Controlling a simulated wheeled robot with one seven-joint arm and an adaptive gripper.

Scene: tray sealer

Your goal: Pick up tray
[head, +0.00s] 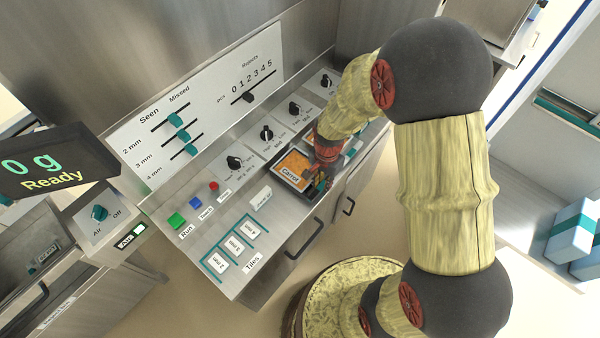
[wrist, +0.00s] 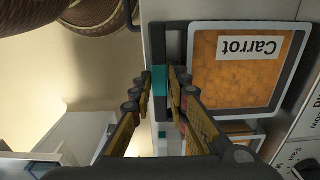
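The tray (head: 284,180) is dark-rimmed with an orange top and a white "Carrot" label. It sits on the steel counter, partly behind my gripper in the head view. A dark handle with a teal grip (wrist: 160,82) sticks out from the tray's left side there. My gripper (wrist: 161,75) has its two fingers apart, one on each side of the teal grip. Small gaps seem to show, but contact is hard to judge. In the head view my gripper (head: 318,184) is at the tray's right side.
The sloped panel behind holds several black knobs (head: 266,132). Green (head: 177,221), blue and red buttons sit left of the tray. Another tray (wrist: 242,128) lies beside the first in the wrist view.

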